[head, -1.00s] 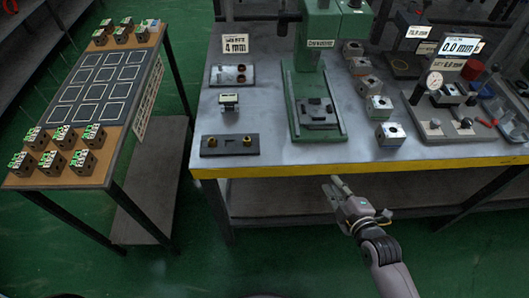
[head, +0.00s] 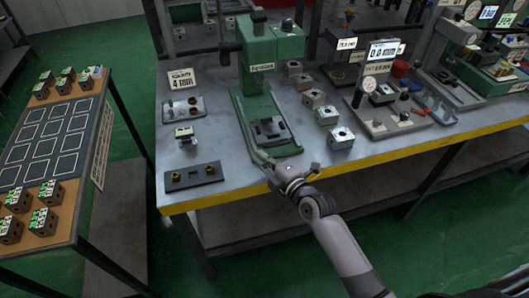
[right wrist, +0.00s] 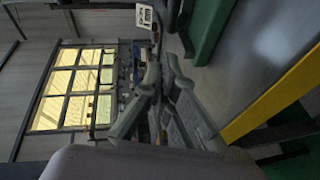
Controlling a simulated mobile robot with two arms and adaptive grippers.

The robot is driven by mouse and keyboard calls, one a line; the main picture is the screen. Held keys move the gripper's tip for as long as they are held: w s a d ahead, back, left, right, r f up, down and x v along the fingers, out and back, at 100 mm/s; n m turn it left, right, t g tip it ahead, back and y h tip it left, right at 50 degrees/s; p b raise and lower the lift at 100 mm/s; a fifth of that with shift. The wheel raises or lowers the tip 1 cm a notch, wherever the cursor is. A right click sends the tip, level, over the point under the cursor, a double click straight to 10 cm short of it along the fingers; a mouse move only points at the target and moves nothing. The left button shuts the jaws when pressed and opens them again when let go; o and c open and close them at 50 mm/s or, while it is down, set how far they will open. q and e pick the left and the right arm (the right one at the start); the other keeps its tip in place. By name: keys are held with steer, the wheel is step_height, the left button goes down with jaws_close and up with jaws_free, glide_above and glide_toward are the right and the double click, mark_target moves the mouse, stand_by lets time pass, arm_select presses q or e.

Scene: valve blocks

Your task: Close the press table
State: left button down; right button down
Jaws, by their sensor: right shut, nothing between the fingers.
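The green press (head: 270,50) stands at the back of the grey workbench. Its green base (head: 241,113) reaches toward the bench's front edge, and a dark block-like fixture (head: 268,129) sits on it. My right gripper (head: 262,162) is over the yellow front edge, with its fingertips at the front left end of the base; I cannot tell if they touch it. It is shut and empty. In the right wrist view the fingers (right wrist: 160,75) show with part of a green body (right wrist: 212,25) beyond. My left gripper is out of view.
Metal blocks (head: 341,138) stand in a row right of the press. A dark plate with two brass bushings (head: 193,176) lies to the left. Gauge stations (head: 385,95) fill the bench further right. A wooden-topped table (head: 65,200) with several blocks stands at the left.

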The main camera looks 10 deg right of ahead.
mark_target(254, 130)
steer(key=shift+w+d+f, duration=0.25)
steer(key=shift+w+d, duration=0.25)
steer(key=shift+w, duration=0.3)
steer(key=shift+w, duration=0.3)
steer(key=w+b, duration=0.2)
steer(key=w, duration=0.2)
steer(key=w+b, duration=0.2)
steer(key=w, duration=0.2)
steer(key=w+b, duration=0.3)
steer(key=w, duration=0.1)
steer(key=shift+a+f, duration=0.2)
steer(key=shift+a, duration=0.05)
steer(key=shift+w+r, duration=0.2)
steer(key=shift+w, duration=0.15)
steer(key=shift+r, duration=0.1)
